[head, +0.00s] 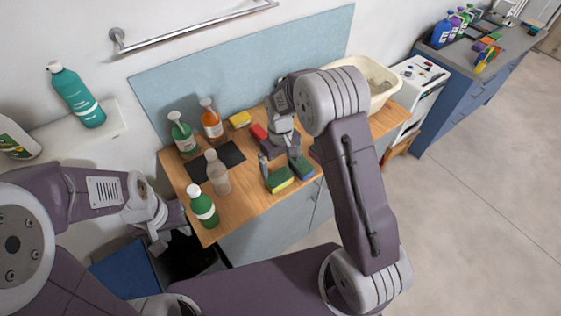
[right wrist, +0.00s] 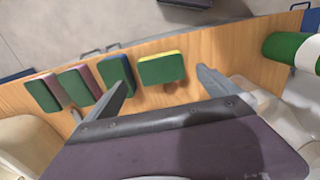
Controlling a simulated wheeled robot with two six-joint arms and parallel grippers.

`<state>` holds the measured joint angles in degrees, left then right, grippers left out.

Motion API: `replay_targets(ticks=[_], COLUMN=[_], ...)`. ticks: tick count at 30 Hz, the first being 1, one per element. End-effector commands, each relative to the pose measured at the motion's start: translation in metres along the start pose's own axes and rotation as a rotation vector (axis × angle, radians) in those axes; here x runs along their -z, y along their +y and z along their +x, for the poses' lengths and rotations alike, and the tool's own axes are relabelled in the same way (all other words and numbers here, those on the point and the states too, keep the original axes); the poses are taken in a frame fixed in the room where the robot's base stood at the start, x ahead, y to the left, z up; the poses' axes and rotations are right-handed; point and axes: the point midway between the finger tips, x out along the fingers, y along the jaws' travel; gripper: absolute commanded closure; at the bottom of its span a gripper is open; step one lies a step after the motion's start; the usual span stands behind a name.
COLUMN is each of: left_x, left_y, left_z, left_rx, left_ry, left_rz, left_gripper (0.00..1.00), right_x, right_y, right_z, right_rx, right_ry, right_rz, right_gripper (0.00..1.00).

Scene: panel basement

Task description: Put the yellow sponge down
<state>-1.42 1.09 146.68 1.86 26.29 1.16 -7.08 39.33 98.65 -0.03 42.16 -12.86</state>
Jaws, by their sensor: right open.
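The yellow sponge (head: 279,180), with a green top and a yellow side, lies on the wooden counter near its front edge. My right gripper (head: 280,157) is open just above and behind it. In the right wrist view the yellow sponge (right wrist: 162,69) lies between the two spread fingers of my right gripper (right wrist: 162,72), with gaps on both sides. My left gripper (head: 161,238) hangs at the lower left, away from the sponge; its jaw opening is unclear.
Blue-sided (right wrist: 114,70) and pink-sided (right wrist: 78,86) sponges lie beside it. Several bottles, including a green one (head: 202,207), stand left around a dark mat (head: 232,154). A cream basin (head: 385,82) is at right.

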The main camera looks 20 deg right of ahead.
Motion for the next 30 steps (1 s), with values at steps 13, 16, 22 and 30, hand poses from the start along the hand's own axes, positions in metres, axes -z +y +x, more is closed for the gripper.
replay_targets(ticks=[13, 16, 22, 30], left_x=[0.000, 0.000, 0.000, 0.000], left_y=[0.000, 0.000, 0.000, 0.000], left_z=[0.004, 0.004, 0.004, 0.004], left_rx=[0.000, 0.000, 0.000, 0.000], left_ry=[0.000, 0.000, 0.000, 0.000], left_rz=[0.000, 0.000, 0.000, 0.000], left_gripper=[0.64, 0.64, 0.64, 0.64], right_x=[-0.021, -0.068, -0.153, -0.174], right_y=[0.000, -0.003, -0.016, -0.021], right_z=[-0.035, -0.049, -0.054, -0.052], right_rx=[0.000, 0.000, 0.000, 0.000], right_ry=[0.013, 0.045, 0.099, 0.110], right_rz=[0.048, 0.151, 0.329, 0.374], right_gripper=[0.00, 0.00, 0.00, 0.00])
